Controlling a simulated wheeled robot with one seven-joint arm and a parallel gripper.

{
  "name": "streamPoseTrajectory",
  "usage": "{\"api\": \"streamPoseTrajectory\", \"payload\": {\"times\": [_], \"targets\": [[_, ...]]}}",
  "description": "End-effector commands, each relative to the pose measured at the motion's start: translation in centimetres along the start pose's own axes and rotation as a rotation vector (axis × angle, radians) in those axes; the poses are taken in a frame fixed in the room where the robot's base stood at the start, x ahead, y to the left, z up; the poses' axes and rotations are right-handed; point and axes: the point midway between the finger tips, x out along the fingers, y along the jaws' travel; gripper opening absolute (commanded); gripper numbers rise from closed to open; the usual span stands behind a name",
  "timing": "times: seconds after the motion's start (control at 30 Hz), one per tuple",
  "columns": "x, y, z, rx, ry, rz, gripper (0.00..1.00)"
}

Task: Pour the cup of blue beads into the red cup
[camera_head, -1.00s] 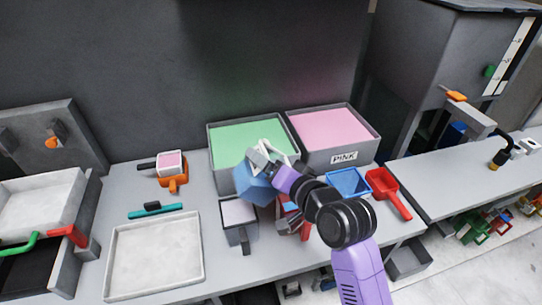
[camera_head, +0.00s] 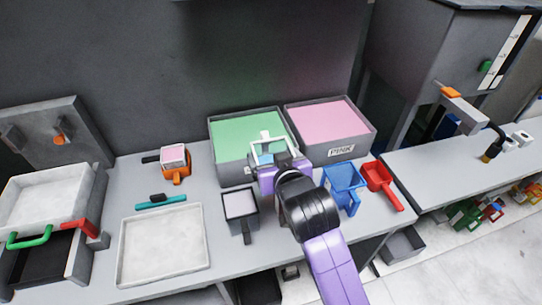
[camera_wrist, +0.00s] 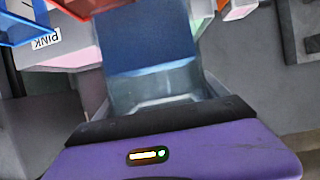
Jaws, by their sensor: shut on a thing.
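My gripper (camera_head: 268,146) is raised in front of the green bin. No beads can be made out.
A green-filled bin (camera_head: 212,150) and a pink-filled bin (camera_head: 371,142) stand at the back.

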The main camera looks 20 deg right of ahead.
Motion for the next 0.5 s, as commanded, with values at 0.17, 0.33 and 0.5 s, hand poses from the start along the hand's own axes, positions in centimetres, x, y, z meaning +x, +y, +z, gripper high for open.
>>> {"api": "streamPoseTrajectory", "payload": {"times": [0.17, 0.33, 0.5], "targets": [[0.0, 0.0, -0.1, 0.002, 0.001, -0.001, 0.34], [-0.2, 0.0, -0.6, 0.003, 0.003, -0.001, 0.34], [-0.8, 0.0, -2.0, 0.003, 0.005, -0.002, 0.34]]}}
